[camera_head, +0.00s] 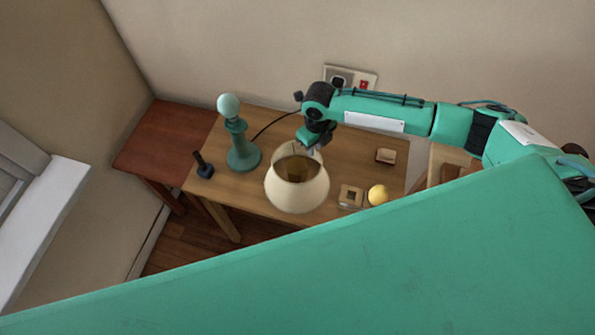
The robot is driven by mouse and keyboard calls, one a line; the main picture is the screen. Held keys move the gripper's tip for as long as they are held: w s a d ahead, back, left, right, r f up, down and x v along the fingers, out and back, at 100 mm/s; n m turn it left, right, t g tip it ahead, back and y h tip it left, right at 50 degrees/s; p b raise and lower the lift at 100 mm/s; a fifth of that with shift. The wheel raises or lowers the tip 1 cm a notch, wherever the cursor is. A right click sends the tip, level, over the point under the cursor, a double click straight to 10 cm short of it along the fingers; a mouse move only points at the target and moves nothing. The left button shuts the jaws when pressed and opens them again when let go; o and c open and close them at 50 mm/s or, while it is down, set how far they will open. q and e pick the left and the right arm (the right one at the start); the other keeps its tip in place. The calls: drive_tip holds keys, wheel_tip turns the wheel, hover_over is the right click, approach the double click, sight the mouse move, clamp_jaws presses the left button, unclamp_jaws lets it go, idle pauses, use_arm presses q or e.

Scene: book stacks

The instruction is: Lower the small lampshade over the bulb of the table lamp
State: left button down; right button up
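The table lamp (243,152) stands upright at the left of the wooden table, with a teal turned base and a bare pale round bulb (229,106) on top. The cream lampshade (298,196) is right of the lamp and nearer to me, its open top showing a brown inside. My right gripper (315,149) points down at the far rim of the shade and seems to touch it. Its fingertips are small and partly hidden, so I cannot tell whether they are shut on the rim. I cannot tell whether the shade rests on the table. My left gripper is out of view.
A square wooden piece (351,196), a yellow ball (378,195) and a small tray (386,156) lie right of the shade. A dark upright object (204,168) stands left of the lamp. A wall socket (350,78) is behind. A large teal part of mine covers the foreground.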

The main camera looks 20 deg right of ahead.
clamp_jaws()
drive_tip(key=shift+r, duration=0.1)
wheel_tip(320, 180, up, 9)
drive_tip(key=p, duration=0.7)
drive_tip(key=shift+p, duration=0.35)
idle(0.9)
idle(0.3)
